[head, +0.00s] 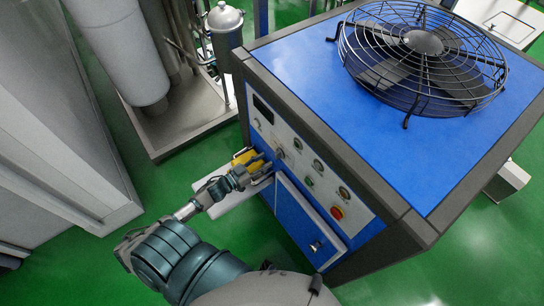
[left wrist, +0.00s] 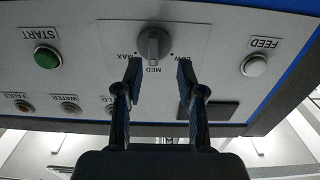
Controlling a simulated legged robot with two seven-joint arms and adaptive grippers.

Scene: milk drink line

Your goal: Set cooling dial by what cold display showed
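The cooling dial (left wrist: 153,45) is a grey knob on the light panel, seen upside down in the left wrist view, with MAX, MED and LOW around it. Its grip bar looks in line with MED; which end points is unclear. It also shows small in the head view (head: 281,153). A dark, blank-looking display (head: 263,109) is at the panel's upper left; a dark rectangle (left wrist: 215,110) shows in the wrist view, no reading visible. My left gripper (left wrist: 158,70) is open and empty, fingertips just short of the dial, one towards each side. My right gripper is not in view.
The panel belongs to a blue machine (head: 330,85) with a caged fan (head: 423,50) on top. A white FEED button (left wrist: 255,66) and green START button (left wrist: 47,57) flank the dial. A red button (head: 337,213) is lower right. A yellow object (head: 243,157) is behind my left gripper.

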